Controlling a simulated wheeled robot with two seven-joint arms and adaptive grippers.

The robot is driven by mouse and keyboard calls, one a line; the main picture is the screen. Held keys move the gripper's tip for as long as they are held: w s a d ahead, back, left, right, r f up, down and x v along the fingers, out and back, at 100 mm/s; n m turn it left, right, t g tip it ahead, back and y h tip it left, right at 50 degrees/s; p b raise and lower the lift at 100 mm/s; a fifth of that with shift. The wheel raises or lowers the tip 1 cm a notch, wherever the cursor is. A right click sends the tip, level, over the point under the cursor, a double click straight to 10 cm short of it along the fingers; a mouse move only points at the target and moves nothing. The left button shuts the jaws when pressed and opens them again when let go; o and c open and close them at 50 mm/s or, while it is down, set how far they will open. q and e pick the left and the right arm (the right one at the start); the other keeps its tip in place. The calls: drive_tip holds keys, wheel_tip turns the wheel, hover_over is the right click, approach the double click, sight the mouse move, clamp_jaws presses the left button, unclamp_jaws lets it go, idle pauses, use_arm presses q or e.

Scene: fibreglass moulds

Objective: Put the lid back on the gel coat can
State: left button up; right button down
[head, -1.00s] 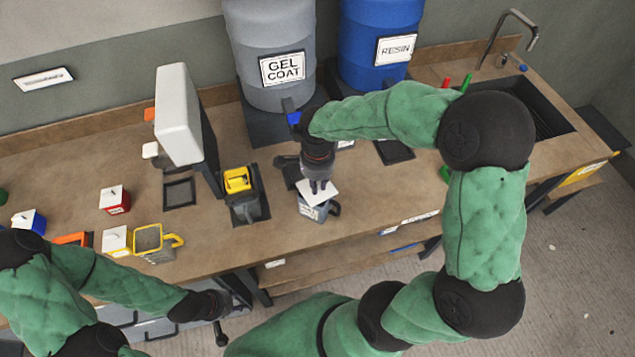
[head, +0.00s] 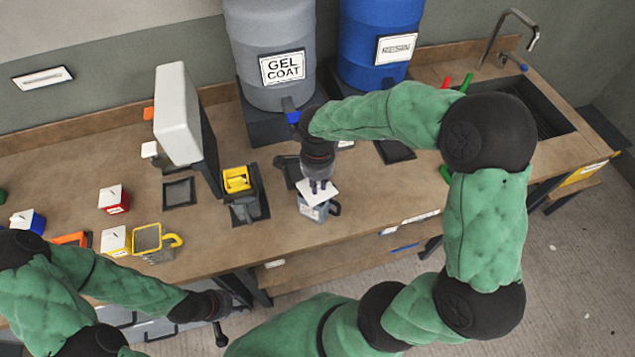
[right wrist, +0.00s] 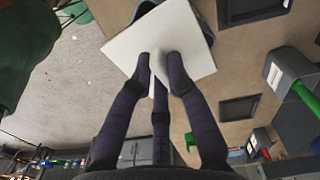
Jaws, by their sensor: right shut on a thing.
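The gel coat can (head: 314,211) is a small grey can with a pale label and a dark handle on its right. It stands on the bench near the front edge. A white square lid (head: 318,190) covers its top in the head view. My right gripper (head: 318,184) is above the can, shut on the lid's knob. In the right wrist view the fingers (right wrist: 160,65) close around the middle of the lid (right wrist: 165,42), and the can (right wrist: 203,22) shows partly behind it. Whether the lid is fully seated is hidden. My left gripper (head: 222,318) is low at the front of the bench; its fingers are unclear.
A grey GEL COAT drum (head: 270,50) and a blue RESIN drum (head: 378,40) stand behind. A yellow-topped device (head: 238,180) is left of the can. A yellow-handled mug (head: 150,240) and a red lidded container (head: 113,199) stand further left. A sink (head: 535,110) is at right.

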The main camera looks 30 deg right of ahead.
drive_tip(key=c, duration=1.1)
unclamp_jaws()
drive_tip(key=o, duration=0.4)
drive_tip(key=shift+o, duration=0.2)
drive_tip(key=shift+r, duration=0.1)
drive_tip(key=shift+r+p, duration=2.2)
drive_tip(key=shift+r, duration=1.25)
